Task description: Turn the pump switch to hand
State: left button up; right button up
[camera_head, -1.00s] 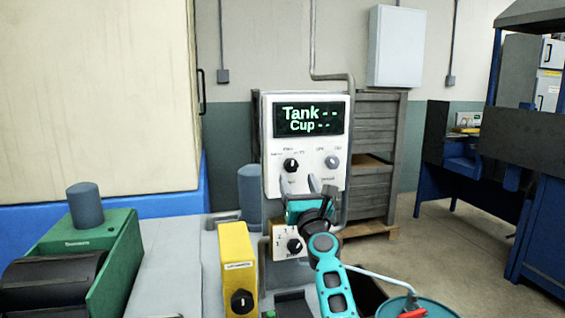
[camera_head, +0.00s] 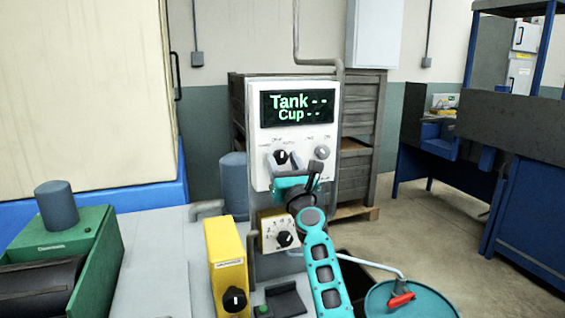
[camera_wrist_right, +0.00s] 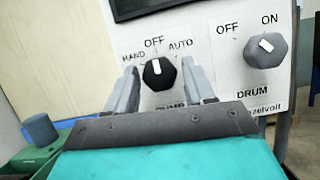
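The pump switch (camera_wrist_right: 159,73) is a black knob on the white control panel, marked HAND, OFF and AUTO. Its white pointer is at OFF in the right wrist view. It also shows in the head view (camera_head: 281,157). My right gripper (camera_wrist_right: 160,78) is open, with one grey finger on each side of the knob. I cannot tell whether the fingers touch it. In the head view the right gripper (camera_head: 294,165) is just below and over the panel's lower part. My left gripper is not in view.
A lower dial box (camera_head: 279,231) and a yellow box with a knob (camera_head: 228,265) stand below. A teal drum (camera_head: 400,300) is at lower right.

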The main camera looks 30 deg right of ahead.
jog(key=c, duration=0.8)
jog(key=shift+n, duration=0.4)
jog(key=n+y+b, duration=0.1)
jog(key=n+y, duration=0.1)
jog(key=shift+d+n, duration=0.1)
jog(key=shift+n, duration=0.2)
jog(key=shift+n+t+y, duration=0.3)
jog(key=shift+n+y, duration=0.2)
jog(key=shift+n, duration=0.7)
jog(key=n+y, duration=0.1)
jog(key=n, duration=0.1)
jog(key=n+y, duration=0.1)
jog(key=n, duration=0.2)
jog(key=shift+d+r+y, duration=0.1)
jog(key=shift+y, duration=0.3)
jog(key=n+g+y, duration=0.1)
jog(key=n, duration=0.2)
jog(key=shift+n, duration=0.3)
jog(key=shift+r+n+g+y, duration=0.1)
jog(key=shift+n+g+y, duration=0.25)
jog(key=shift+n, duration=0.35)
